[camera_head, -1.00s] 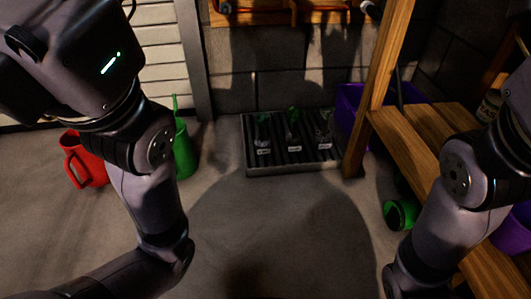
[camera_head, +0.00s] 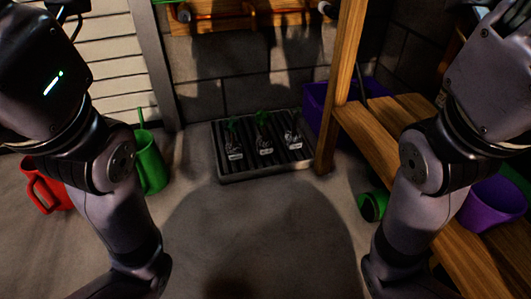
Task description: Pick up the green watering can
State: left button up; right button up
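A tall green can (camera_head: 150,165) with a thin upright green part stands on the floor at the left, against the wall side. My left arm covers its left part, so I cannot see its whole shape. Another green round object (camera_head: 372,206) lies on the floor at the right, partly hidden by my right arm; I cannot tell what it is. Neither gripper's fingertips show.
A red can with a handle (camera_head: 45,190) stands left of the green can. A dark ribbed tray (camera_head: 265,174) with several small potted seedlings lies by the block wall. A wooden shelf (camera_head: 385,130) and a purple bucket (camera_head: 492,205) are at the right. The middle floor is clear.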

aim_at(154, 175)
jog(key=i+j+u, duration=0.1)
jog(key=u, duration=0.9)
